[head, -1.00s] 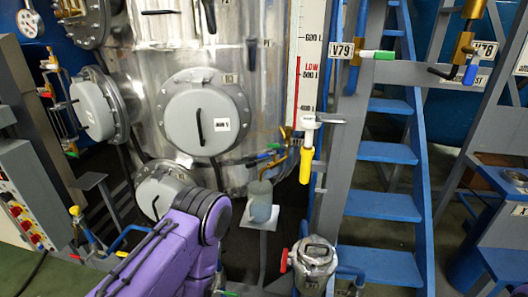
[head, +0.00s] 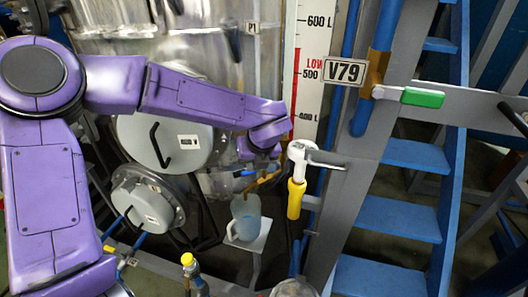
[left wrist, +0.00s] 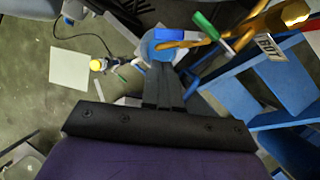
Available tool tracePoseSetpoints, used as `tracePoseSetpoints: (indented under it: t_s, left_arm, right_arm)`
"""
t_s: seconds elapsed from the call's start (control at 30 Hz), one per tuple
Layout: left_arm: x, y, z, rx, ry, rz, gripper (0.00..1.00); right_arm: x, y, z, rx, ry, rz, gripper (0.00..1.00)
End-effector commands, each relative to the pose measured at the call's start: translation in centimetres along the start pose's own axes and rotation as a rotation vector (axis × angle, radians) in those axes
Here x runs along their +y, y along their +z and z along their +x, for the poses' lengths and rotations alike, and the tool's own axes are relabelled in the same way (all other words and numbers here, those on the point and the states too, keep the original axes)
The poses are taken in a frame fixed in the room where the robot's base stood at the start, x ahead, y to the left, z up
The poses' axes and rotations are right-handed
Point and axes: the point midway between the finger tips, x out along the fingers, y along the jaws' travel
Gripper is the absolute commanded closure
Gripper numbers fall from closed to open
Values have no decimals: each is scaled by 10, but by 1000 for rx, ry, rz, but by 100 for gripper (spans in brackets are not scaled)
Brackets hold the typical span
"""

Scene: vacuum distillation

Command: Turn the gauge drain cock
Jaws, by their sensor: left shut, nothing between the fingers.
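A white fitting (head: 300,152) with a yellow handle (head: 296,198) hanging down sits at the lower end of the level gauge (head: 314,60). Close to its left, a brass outlet pipe (head: 268,178) stands above a blue-tinted jug (head: 245,215). No contact with a handle is clear. My right gripper is out of view.
Blue stairs (head: 400,157) and a grey post stand to the right. The V79 valve's green handle (head: 423,98) is at upper right. Round grey hatches (head: 165,140) on the steel vessel lie behind my left arm. A yellow-topped valve (head: 188,260) stands lower down.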

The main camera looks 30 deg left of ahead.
Motion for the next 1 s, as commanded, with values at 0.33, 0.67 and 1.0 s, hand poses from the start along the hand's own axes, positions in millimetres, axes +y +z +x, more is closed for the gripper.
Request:
tracePoseSetpoints:
  t_s: [0.33, 0.67, 1.0]
  left_arm:
    - [-3, 5, 8, 64, -52, -162, 100]
    - [-8, 2, 64, 59, -55, -156, 100]
    - [-10, 0, 72, 58, -57, -154, 100]
  right_arm:
    - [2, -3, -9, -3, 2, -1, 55]
    - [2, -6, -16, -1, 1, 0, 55]
    - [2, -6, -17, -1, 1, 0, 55]
